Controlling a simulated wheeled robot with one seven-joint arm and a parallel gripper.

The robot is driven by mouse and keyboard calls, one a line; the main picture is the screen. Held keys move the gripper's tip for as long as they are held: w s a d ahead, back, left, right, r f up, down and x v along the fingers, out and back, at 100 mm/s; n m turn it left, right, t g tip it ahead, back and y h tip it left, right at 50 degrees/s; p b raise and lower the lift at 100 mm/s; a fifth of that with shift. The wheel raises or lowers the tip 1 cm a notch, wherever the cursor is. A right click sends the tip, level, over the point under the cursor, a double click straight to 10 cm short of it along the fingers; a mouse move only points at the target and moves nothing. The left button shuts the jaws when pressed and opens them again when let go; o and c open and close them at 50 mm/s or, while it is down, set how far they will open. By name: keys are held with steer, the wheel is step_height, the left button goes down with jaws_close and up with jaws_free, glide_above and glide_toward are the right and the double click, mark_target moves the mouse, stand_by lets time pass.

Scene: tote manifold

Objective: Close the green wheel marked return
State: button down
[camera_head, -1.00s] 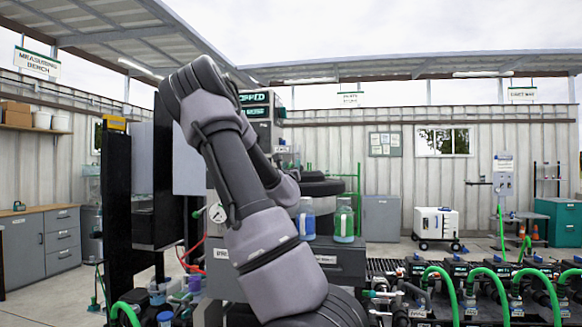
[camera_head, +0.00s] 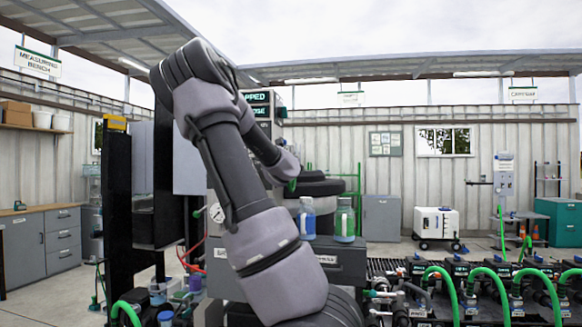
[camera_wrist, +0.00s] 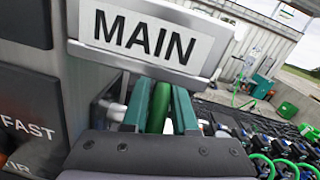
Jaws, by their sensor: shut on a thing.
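My gripper (camera_wrist: 158,112) shows in the wrist view with its two teal fingers closed on a green part (camera_wrist: 158,106). The part is rounded and looks like a piece of a green wheel or its handle; most of it is hidden by the fingers. A white plate reading MAIN (camera_wrist: 148,38) is just above the fingers. In the head view my arm hides the fingers, and a small green bit (camera_head: 292,184) shows at the arm's far end. No label reading return is legible in either view.
A grey panel marked FAST (camera_wrist: 30,125) is close on the left in the wrist view. Two lidded jars (camera_head: 344,220) stand on a dark ledge right of my arm. A row of green hoses (camera_head: 490,282) runs along the lower right.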

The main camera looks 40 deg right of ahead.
steer(key=shift+d+f+g+y, duration=0.2)
steer(key=shift+d+g+y, duration=0.35)
steer(key=shift+g+y, duration=0.35)
steer(key=c, duration=0.8)
jaws_free()
steer(key=shift+d, duration=0.1)
steer(key=shift+w, duration=0.1)
steer(key=shift+a, duration=0.2)
steer(key=shift+s+a, duration=0.3)
steer(key=shift+a, duration=0.2)
steer(key=v, duration=0.9)
steer(key=shift+s+r, duration=0.15)
steer(key=shift+s, duration=0.15)
